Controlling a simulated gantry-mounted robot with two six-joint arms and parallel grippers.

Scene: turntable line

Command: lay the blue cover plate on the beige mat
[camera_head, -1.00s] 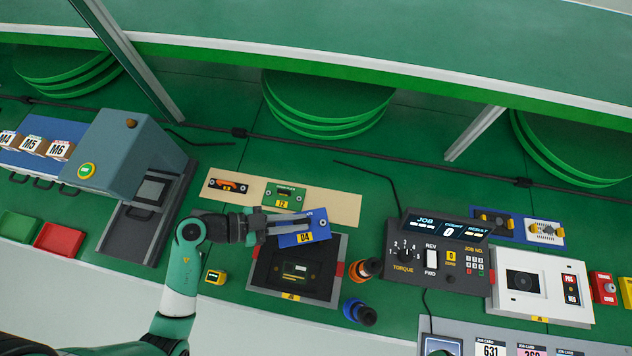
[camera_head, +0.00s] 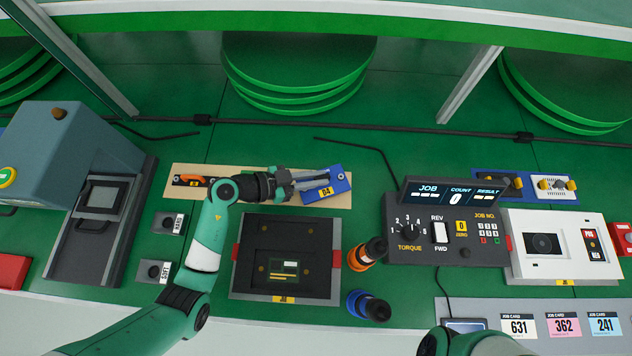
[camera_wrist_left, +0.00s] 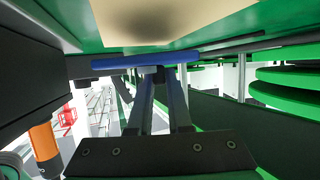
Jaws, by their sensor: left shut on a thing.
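The blue cover plate (camera_head: 325,187), with a yellow label, is over the right end of the beige mat (camera_head: 228,171) in the head view. My left gripper (camera_head: 292,184) is shut on the plate's left side. In the left wrist view the plate (camera_wrist_left: 130,60) shows nearly edge-on at the fingertips, and the beige mat (camera_wrist_left: 150,20) appears inverted at the top. A green strip shows between them there, and the plate looks apart from the mat; the exact height is unclear. My right gripper is not in view.
An orange-handled item (camera_head: 192,181) lies on the mat's left end. A dark fixture (camera_head: 285,258) sits in front of the mat. Orange (camera_head: 370,252) and blue (camera_head: 368,306) cylindrical items stand to its right. A torque console (camera_head: 445,230) stands farther right.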

